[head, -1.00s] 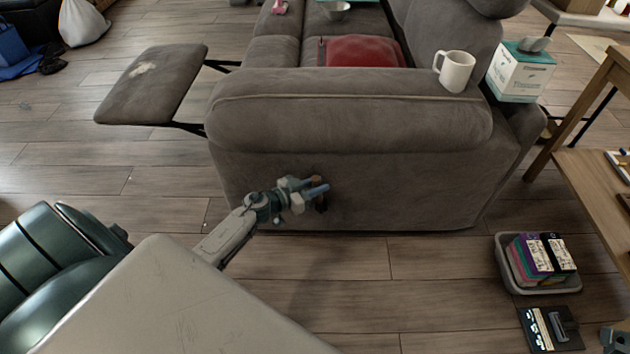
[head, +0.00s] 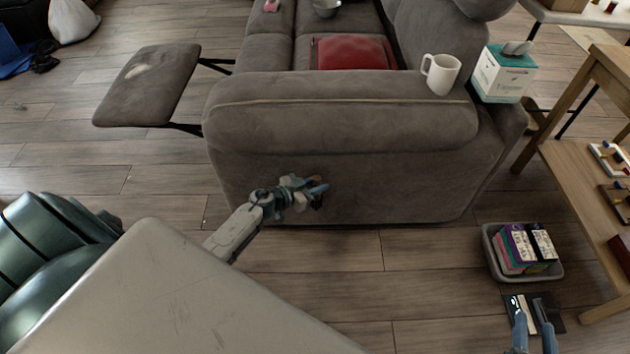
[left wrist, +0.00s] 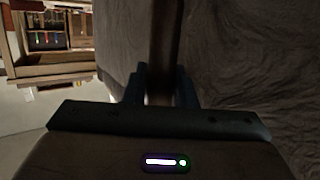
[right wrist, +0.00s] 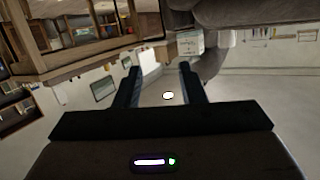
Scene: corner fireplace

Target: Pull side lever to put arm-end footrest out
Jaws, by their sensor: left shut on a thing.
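The grey sofa (head: 340,175) stands with its arm end facing me. Its arm-end footrest (head: 150,85) sticks out to the left on dark metal struts. The brown side lever (head: 317,181) is low on the side panel, mostly hidden by my left gripper (head: 313,192). In the left wrist view the lever (left wrist: 162,45) runs between the fingers of the left gripper (left wrist: 160,82), which is shut on it close to the grey fabric. My right gripper (head: 532,312) is at the lower right in the head view. It is open and empty in the right wrist view (right wrist: 160,75).
A white mug (head: 441,74) and a tissue box (head: 504,72) sit at the sofa's right. A grey bin (head: 524,277) with colourful cases stands on the floor, beside a wooden table (head: 580,175). A red cushion (head: 352,52) lies on the seat. Floor around the footrest is clear.

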